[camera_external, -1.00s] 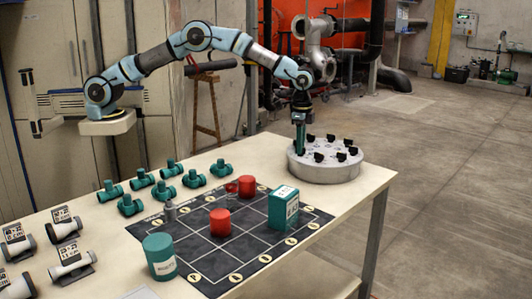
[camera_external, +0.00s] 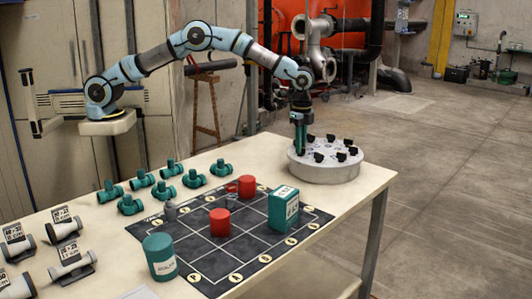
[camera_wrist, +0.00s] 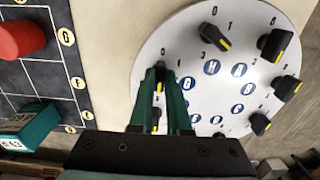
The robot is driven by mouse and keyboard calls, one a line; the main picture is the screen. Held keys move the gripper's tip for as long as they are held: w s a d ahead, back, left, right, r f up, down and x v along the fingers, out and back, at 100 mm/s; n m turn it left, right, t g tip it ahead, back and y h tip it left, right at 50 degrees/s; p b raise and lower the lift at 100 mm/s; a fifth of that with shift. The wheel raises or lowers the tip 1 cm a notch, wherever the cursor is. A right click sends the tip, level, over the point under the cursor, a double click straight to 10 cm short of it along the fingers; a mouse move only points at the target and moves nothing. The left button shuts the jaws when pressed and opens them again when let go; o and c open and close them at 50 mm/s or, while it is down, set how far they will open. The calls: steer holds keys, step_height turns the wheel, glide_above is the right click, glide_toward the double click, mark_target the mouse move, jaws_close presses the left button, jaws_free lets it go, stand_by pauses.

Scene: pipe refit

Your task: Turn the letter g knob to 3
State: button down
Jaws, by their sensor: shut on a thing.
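The round grey dial plate (camera_external: 325,172) stands at the far right end of the table and carries several black knobs. In the wrist view its white face (camera_wrist: 205,45) shows blue letter discs and small numbers. The G disc (camera_wrist: 187,83) lies just right of my fingertips. My gripper (camera_wrist: 161,75) points down at the plate's left side, its green fingers shut around the black knob (camera_wrist: 159,86) beside the G. A yellow line shows on that knob; the fingers hide most of it and its numbers, so its setting cannot be read. My gripper also shows in the external view (camera_external: 300,150).
Other knobs stand close by, one (camera_wrist: 214,36) near the M disc and another (camera_wrist: 156,117) between the fingers, nearer my palm. A dark grid mat (camera_external: 200,250) holds red cylinders (camera_external: 219,222) and a green box (camera_external: 283,208). Green pipe fittings (camera_external: 193,178) lie left.

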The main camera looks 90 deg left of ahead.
steer(key=c, duration=0.9)
jaws_free()
step_height(320, 180, up, 11)
steer(key=shift+f+b, duration=0.1)
steer(key=shift+b, duration=1.1)
steer(key=shift+s, duration=0.1)
